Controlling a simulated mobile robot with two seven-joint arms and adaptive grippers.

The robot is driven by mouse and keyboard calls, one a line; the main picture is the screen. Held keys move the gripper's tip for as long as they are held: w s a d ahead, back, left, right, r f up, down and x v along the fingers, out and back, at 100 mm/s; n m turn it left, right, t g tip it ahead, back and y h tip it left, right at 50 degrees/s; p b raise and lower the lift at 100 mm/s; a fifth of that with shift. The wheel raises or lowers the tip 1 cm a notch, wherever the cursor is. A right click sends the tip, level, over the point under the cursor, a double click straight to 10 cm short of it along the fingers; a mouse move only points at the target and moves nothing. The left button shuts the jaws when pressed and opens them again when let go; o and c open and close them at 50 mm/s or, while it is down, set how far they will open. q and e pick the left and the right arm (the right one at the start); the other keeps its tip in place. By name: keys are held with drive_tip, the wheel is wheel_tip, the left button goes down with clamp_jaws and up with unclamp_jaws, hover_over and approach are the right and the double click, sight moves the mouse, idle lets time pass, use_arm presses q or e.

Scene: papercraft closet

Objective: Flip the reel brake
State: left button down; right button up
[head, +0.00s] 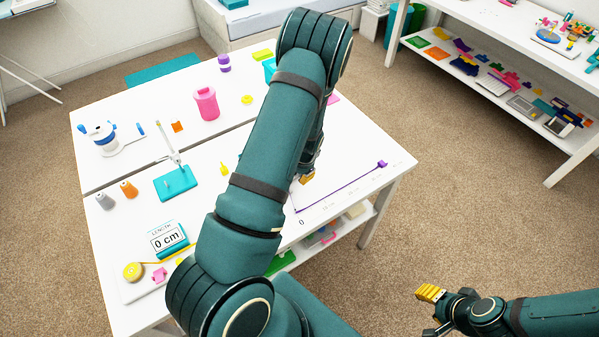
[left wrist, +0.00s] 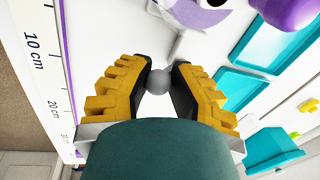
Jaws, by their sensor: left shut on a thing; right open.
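My left gripper (head: 307,178) is mostly hidden behind my own arm in the head view, over the right part of the white table (head: 130,95). In the left wrist view its yellow-padded fingers (left wrist: 159,82) are shut on a small grey ball-shaped knob (left wrist: 158,79). Whether this knob is the reel brake's handle I cannot tell. A purple and white round part (left wrist: 200,17), possibly the reel, is cut off at that view's top edge, beside a purple knob (left wrist: 287,9). My right gripper (head: 432,312) is open and empty, off the table at lower right.
A ruler scale (left wrist: 48,70) with a purple edge runs along one side. Teal trays (left wrist: 270,55) lie opposite.

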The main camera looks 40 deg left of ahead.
use_arm(q)
drive_tip(key=shift+s+d+f+t+y+b, duration=0.15)
drive_tip(key=shift+s+d+f+y+b, duration=0.1)
drive_tip(key=shift+f+y+b, duration=0.25)
drive_tip(key=shift+s+d+f+t+y+b, duration=0.15)
drive_tip(key=shift+d+f+y+b, duration=0.1)
drive_tip(key=shift+y, duration=0.35)
drive_tip(key=shift+y+b, duration=0.35)
drive_tip(key=shift+y, duration=0.15)
drive_tip(key=c, duration=0.7)
unclamp_jaws()
drive_tip(key=shift+a, duration=0.1)
drive_tip(key=shift+w+r, duration=0.1)
drive_tip(key=shift+w+d+r, duration=0.1)
drive_tip(key=shift+d+r, duration=0.2)
drive_tip(key=shift+r, duration=0.15)
drive_tip(key=v, duration=1.1)
drive_tip(key=shift+s, duration=0.35)
